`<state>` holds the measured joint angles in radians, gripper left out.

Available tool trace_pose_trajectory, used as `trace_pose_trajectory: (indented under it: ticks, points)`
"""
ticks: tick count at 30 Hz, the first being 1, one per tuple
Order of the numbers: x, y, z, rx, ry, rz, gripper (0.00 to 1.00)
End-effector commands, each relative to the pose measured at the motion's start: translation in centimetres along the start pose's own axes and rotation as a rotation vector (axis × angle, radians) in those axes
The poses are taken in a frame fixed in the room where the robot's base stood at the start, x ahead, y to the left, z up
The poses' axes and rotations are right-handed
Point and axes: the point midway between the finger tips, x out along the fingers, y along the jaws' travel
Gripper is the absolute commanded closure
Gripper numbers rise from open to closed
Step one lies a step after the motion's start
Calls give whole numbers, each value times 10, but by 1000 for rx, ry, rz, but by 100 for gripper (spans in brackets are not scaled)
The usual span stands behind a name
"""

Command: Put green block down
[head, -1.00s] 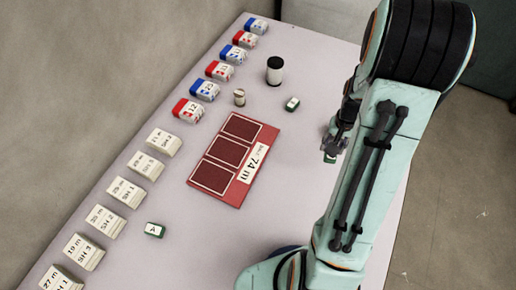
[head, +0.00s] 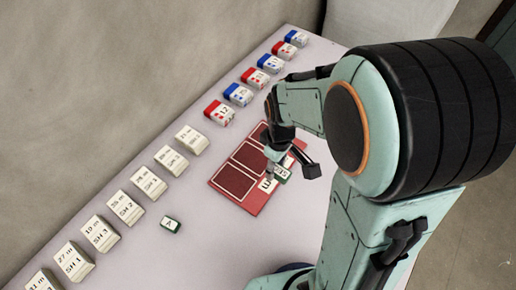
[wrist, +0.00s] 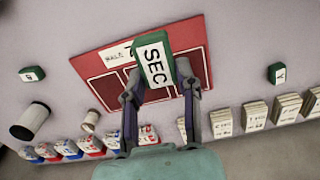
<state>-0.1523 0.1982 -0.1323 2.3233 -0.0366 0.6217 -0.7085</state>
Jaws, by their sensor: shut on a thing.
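A green block with a white face marked "SEC" (wrist: 153,62) is held between the two fingers of my gripper (wrist: 160,84) in the wrist view. In the head view the green block (head: 282,174) shows under my gripper (head: 276,162), over the label side of the red board (head: 256,203). The red board (wrist: 198,38) has three dark framed panels and a white label strip, partly hidden by the block and fingers. I cannot tell whether the block touches the board.
Another green block (head: 171,224) lies left of the board; a further one (wrist: 32,74) lies on the opposite side. A black-and-white cylinder (wrist: 30,121) and a small cylinder (wrist: 91,119) stand nearby. Red, blue and cream blocks (head: 220,113) line the table's wall edge.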

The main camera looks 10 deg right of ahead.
Motion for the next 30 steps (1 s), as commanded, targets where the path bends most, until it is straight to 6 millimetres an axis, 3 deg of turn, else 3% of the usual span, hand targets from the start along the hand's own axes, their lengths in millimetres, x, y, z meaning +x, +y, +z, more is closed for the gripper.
trace_pose_trajectory:
  ticks: [5,13,18,26,30]
  points:
    - [8,4,-20,-37,-4,-1,93]
    - [42,51,-78,-34,-3,-2,93]
    - [76,68,-100,-34,-4,-3,93]
    - [99,81,-114,-32,-2,-2,93]
    - [121,81,-115,-32,-4,-3,93]
